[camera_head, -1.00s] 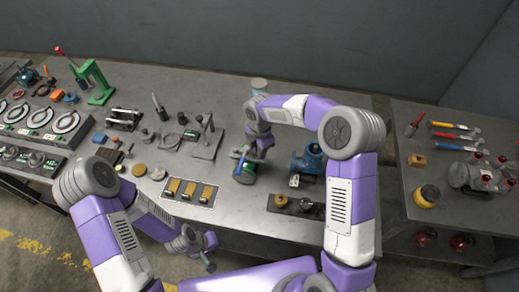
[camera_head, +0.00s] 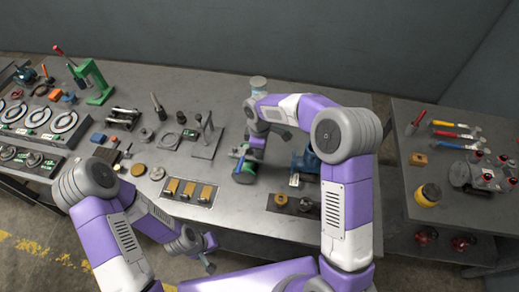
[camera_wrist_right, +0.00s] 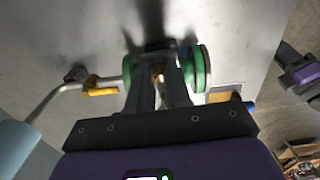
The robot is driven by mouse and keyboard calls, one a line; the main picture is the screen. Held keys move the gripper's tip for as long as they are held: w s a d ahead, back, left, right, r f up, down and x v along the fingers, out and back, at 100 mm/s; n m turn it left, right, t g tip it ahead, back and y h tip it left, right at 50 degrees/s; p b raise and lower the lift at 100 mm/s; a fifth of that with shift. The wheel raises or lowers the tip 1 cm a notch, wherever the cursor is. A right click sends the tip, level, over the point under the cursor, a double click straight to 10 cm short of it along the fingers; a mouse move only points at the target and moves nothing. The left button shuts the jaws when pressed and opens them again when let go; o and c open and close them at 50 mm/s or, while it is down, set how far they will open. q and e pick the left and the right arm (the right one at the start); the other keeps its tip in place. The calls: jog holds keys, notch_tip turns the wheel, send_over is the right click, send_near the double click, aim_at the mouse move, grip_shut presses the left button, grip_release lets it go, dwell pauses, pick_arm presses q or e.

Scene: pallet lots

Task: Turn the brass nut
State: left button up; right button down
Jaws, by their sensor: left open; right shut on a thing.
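A pipe piece with green flanges (camera_head: 243,170) stands on the grey bench in the head view. In the right wrist view its two green discs (camera_wrist_right: 201,68) flank my right gripper (camera_wrist_right: 159,75). The brass nut (camera_wrist_right: 158,70) shows as a small gold patch between the fingers, which are shut on it. The fingers hide most of the nut, and it cannot be made out in the head view. My left gripper (camera_head: 207,262) is open and empty, low in front of the bench, away from the pipe.
A plate with brass blocks (camera_head: 188,190) lies left of the pipe. A blue valve body (camera_head: 306,160) stands to its right, partly behind my right arm. A metal stand (camera_head: 206,140) is at the back left. The front bench edge is clear near the middle.

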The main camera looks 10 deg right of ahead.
jog(key=shift+r+m, duration=0.1)
jog(key=shift+m, duration=0.4)
jog(key=c, duration=1.3)
grip_release()
jog(key=shift+c, duration=0.2)
notch_tip(320, 180, up, 8)
jog(key=shift+f+p, duration=0.2)
jog(key=shift+p, duration=0.1)
